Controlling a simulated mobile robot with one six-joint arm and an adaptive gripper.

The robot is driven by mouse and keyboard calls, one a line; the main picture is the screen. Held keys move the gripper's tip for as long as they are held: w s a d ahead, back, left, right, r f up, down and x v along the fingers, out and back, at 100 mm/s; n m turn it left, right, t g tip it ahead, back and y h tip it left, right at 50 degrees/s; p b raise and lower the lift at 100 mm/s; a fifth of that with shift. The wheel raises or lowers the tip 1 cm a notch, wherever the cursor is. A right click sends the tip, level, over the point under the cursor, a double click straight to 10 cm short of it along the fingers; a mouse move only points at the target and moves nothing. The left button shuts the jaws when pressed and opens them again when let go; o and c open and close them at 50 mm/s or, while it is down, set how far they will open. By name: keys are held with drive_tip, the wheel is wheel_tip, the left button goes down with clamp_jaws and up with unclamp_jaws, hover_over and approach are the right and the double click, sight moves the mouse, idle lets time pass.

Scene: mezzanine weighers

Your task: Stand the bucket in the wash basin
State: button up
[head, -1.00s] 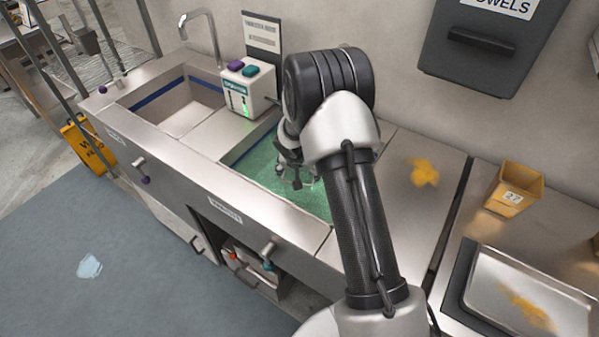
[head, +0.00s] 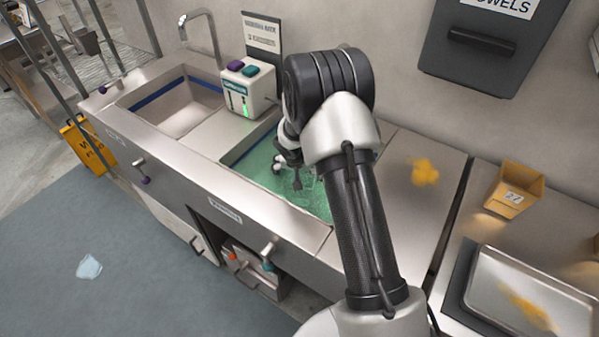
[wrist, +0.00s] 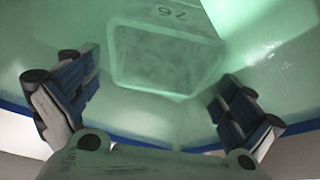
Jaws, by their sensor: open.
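A pale bucket-like container (wrist: 165,57) with a dark number on its side shows in the wrist view, in the green liquid, between my spread fingers and apart from them. My gripper (head: 294,172) is open, low over the green-filled right basin (head: 240,157); its fingers also show in the wrist view (wrist: 155,85). The left basin (head: 178,112) is bare steel with a blue line and looks empty. The basin labels are too small to read, so I cannot tell which is the wash basin.
A white dispenser (head: 247,88) stands behind the basins, near a tap (head: 207,32). A yellow tub (head: 514,190) and a metal tray (head: 530,290) are on the right counter. A yellow floor sign (head: 85,147) stands at left.

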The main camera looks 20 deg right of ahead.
drive_tip(key=s+a+r+p, duration=0.1)
drive_tip(key=s+r, duration=0.2)
drive_tip(key=r, duration=0.5)
drive_tip(key=s+a+r+n+p, duration=0.1)
drive_tip(key=s+r+p, duration=0.15)
drive_tip(key=r, duration=0.55)
drive_tip(key=s+a+r+p, duration=0.15)
drive_tip(key=s+r, duration=0.25)
drive_tip(key=r, duration=0.4)
drive_tip(key=s+a+r+n, duration=0.2)
drive_tip(key=s+a+r, duration=0.1)
drive_tip(key=s, duration=0.6)
drive_tip(key=s+a+r+n+y, duration=0.1)
drive_tip(key=s+r, duration=0.3)
drive_tip(key=s, duration=0.4)
drive_tip(key=s+a+r+n+t+y+b, duration=0.1)
drive_tip(key=s+a+r, duration=0.3)
drive_tip(key=s, duration=0.5)
drive_tip(key=shift+s+a+r+n, duration=0.3)
drive_tip(key=shift+a+n, duration=0.05)
drive_tip(key=shift+n, duration=0.55)
